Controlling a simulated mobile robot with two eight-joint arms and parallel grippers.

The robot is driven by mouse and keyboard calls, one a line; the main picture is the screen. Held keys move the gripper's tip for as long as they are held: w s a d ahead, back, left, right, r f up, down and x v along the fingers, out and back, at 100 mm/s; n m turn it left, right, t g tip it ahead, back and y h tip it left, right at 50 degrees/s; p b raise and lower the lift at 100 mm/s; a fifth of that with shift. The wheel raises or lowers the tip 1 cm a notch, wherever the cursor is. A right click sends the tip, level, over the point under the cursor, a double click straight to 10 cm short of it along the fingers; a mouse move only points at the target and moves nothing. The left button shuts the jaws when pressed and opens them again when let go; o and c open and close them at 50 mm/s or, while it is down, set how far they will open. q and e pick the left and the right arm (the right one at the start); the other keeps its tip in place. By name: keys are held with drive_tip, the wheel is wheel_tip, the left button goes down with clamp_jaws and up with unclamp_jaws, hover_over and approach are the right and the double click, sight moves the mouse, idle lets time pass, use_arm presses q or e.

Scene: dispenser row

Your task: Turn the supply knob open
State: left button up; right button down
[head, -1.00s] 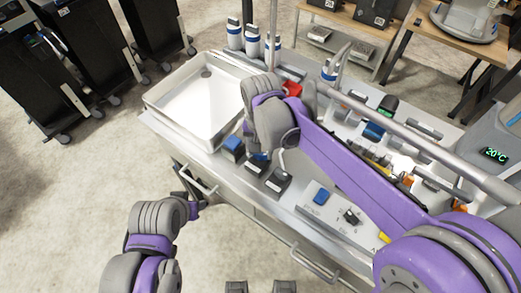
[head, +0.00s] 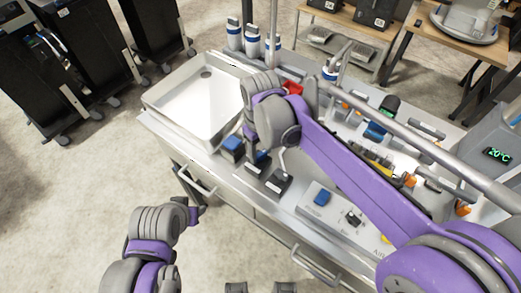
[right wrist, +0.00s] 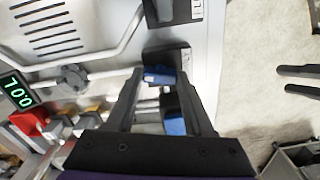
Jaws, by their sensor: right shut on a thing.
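A blue knob (right wrist: 158,75) sits between the fingertips of my right gripper (right wrist: 159,78) in the right wrist view. It is on a dark block (right wrist: 166,54) fixed to the pale bench top. My right gripper is shut on this knob. In the head view my right wrist hides most of the knob and the fingers. My left gripper (right wrist: 281,79) shows at the right edge of the right wrist view, its two dark fingers apart and empty, over the floor. Which way the knob is set cannot be told.
A blue-topped block (head: 232,148) and a dark block (head: 278,181) stand close on either side. A white basin (head: 195,105) is behind left. A panel with a blue button (head: 322,198) and a black knob (head: 353,218) lies to the right. Open floor is at front left.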

sight(260, 154)
drive_tip(key=shift+n, duration=1.3)
drive_tip(key=shift+c, duration=1.4)
unclamp_jaws()
wheel_tip(260, 154, up, 11)
drive_tip(key=shift+s+f, duration=0.1)
drive_tip(key=shift+f, duration=0.05)
